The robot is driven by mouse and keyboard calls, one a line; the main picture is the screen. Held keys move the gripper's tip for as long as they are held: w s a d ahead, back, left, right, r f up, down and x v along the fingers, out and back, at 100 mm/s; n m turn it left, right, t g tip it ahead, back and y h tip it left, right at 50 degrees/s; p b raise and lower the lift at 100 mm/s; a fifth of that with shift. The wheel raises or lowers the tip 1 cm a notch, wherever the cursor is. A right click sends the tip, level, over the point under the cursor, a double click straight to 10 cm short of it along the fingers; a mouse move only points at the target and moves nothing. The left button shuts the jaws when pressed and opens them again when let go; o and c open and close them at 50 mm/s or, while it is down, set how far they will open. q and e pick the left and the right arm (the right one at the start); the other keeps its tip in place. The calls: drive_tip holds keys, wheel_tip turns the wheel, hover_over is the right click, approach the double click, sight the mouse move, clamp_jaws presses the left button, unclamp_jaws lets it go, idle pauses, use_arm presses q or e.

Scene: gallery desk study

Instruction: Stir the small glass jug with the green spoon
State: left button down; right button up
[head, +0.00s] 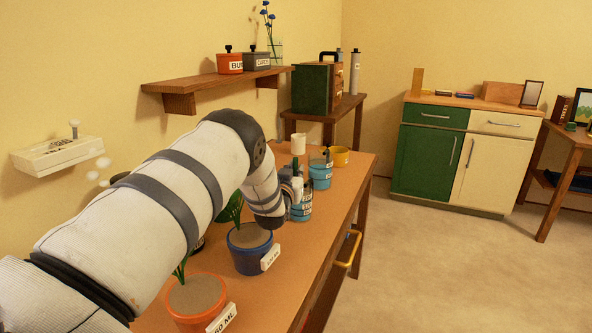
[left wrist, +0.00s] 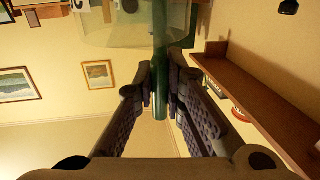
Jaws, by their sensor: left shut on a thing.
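The green spoon (left wrist: 160,85) is between the fingers of my left gripper (left wrist: 160,108) in the left wrist view, its handle running up the middle. The small glass jug (left wrist: 115,28) is clear and fills the top of that view. The spoon's far part overlaps the jug's outline and looks green through the glass; its tip is not clear. In the head view my left gripper (head: 292,188) is over the desk, beside a blue labelled container (head: 301,208). My forearm and gripper hide much there, and I cannot clearly make out the spoon or jug. My right gripper is not in view.
On the desk (head: 313,250) stand a blue pot (head: 249,258) and an orange pot (head: 193,303) with plants, close to my arm. A wall shelf (head: 215,84) hangs above.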

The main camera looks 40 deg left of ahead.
use_arm(q)
drive_tip(key=shift+d+r, duration=0.2)
drive_tip(key=shift+r+p, duration=0.3)
drive_tip(key=shift+r, duration=4.95)
drive_tip(key=shift+r, duration=2)
